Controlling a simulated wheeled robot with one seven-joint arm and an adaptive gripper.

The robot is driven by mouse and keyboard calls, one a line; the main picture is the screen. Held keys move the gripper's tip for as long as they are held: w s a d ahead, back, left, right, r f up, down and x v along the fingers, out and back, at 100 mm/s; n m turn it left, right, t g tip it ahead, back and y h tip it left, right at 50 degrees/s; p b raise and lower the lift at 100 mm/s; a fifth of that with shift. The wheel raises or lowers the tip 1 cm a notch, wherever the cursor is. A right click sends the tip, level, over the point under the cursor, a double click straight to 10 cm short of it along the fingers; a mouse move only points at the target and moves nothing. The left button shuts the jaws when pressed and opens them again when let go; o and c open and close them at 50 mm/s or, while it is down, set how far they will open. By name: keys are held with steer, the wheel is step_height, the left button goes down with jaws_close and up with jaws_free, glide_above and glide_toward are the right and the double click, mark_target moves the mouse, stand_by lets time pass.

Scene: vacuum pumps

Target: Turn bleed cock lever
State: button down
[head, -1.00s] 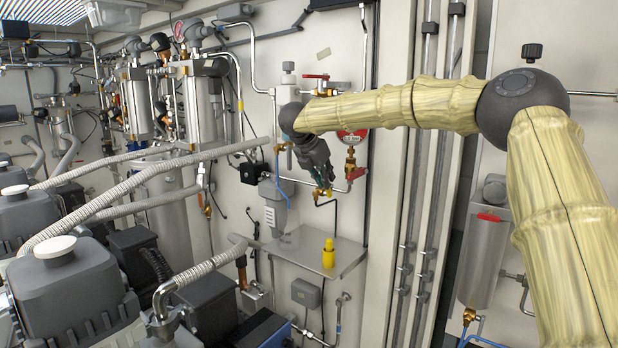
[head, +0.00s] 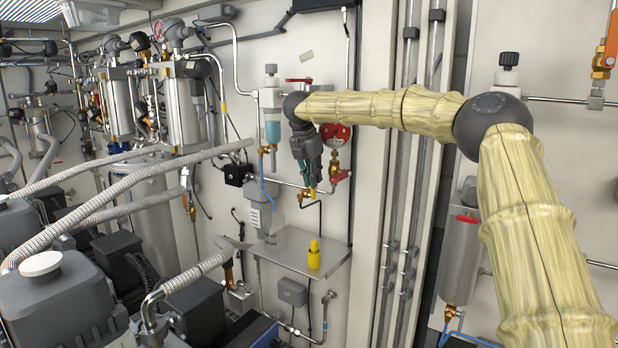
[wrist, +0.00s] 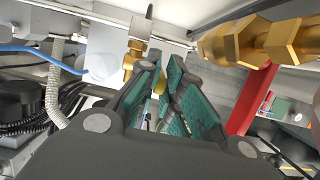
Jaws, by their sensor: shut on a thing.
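My gripper (head: 309,184) points down in front of the wall panel, at a small brass cock (head: 304,195) on the pipework. The brass cock shows just beyond the fingertips in the wrist view (wrist: 133,62). A small yellow piece, seemingly the bleed cock lever (wrist: 161,82), sits between the green-padded fingers. The fingers (wrist: 162,74) are shut on it. A bit of yellow also shows by the fingertips in the head view. The fingers hide most of the lever, so its exact angle cannot be told.
A red lever (head: 341,176) on a brass valve is close to the right of my gripper; it looms in the wrist view (wrist: 249,100). A red gauge (head: 335,135) is above. A steel shelf (head: 283,245) with a yellow bottle (head: 314,256) lies below. Hoses and pumps fill the left.

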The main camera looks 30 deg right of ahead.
steer(key=shift+r, duration=0.1)
steer(key=c, duration=1.6)
jaws_free()
steer(key=shift+d, duration=0.1)
steer(key=shift+o, duration=0.2)
steer(key=v, duration=0.7)
steer(key=shift+w+r, duration=0.1)
steer(key=shift+r, duration=0.05)
